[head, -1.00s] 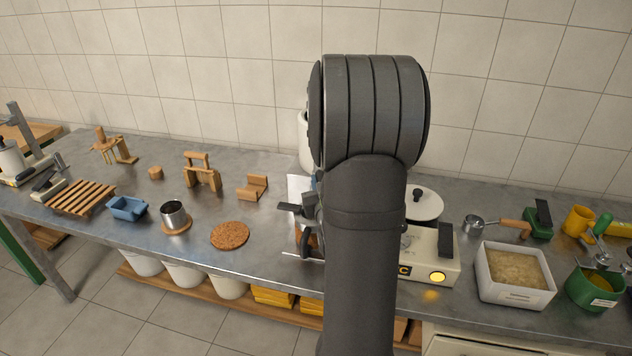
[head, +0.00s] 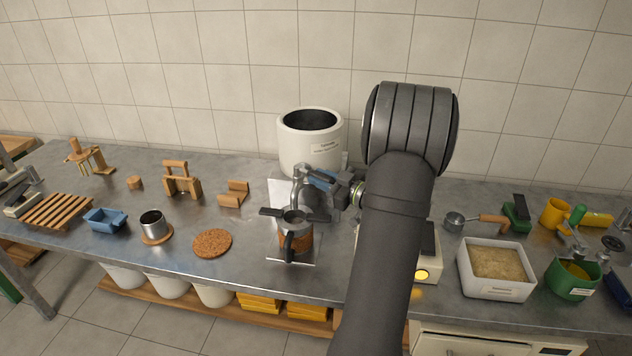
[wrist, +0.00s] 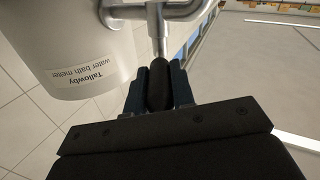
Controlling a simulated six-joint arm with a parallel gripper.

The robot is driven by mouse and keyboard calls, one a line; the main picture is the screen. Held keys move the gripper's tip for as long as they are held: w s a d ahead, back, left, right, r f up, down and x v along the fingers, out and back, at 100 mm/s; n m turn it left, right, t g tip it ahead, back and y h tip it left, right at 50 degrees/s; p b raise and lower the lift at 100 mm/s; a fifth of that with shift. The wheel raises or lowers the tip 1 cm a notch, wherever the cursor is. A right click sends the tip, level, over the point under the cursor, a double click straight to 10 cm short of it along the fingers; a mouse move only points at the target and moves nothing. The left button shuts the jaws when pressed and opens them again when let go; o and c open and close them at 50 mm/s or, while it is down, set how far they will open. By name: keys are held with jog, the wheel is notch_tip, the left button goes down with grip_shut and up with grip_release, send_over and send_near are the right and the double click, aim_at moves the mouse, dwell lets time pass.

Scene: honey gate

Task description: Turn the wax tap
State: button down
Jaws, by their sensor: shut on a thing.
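The wax melter (head: 312,150) is a white pot with a dark open top at the back of the bench; its labelled side also shows in the wrist view (wrist: 80,40). Its grey metal tap (head: 298,185) curves down at the front, and its pipe shows in the wrist view (wrist: 155,12). My gripper (wrist: 158,90) is shut on the dark tap handle (wrist: 158,82), one finger on each side. In the head view my gripper (head: 328,183) is right beside the tap. A jug with a brown band (head: 300,243) stands below the tap; its contents are not clear.
A hotplate-like box with a lit yellow button (head: 422,275) is partly behind my arm. A white tub (head: 497,288) and a green pot (head: 572,282) stand right. A cork mat (head: 212,243) and a steel cup (head: 153,224) stand left, with bare bench between.

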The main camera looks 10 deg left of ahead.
jog(key=shift+w+d+r+n+g+y, duration=0.1)
jog(key=shift+w+n+g+y, duration=0.15)
jog(key=shift+w+n+g, duration=0.75)
jog(key=shift+w+d+f+n+g+y, duration=0.25)
jog(key=shift+n+g, duration=0.4)
jog(key=shift+g, duration=0.9)
jog(key=shift+w+r+n+g+y, duration=0.3)
jog(key=shift+w+n+g, duration=0.2)
jog(key=shift+n+g, duration=0.55)
jog(key=shift+g, duration=0.4)
jog(key=c, duration=1.2)
grip_release()
jog(key=shift+c, duration=0.2)
jog(key=d, duration=1.7)
jog(key=shift+w+d, duration=0.15)
jog(key=shift+d, duration=0.05)
jog(key=shift+a, duration=0.1)
jog(key=a, duration=1.7)
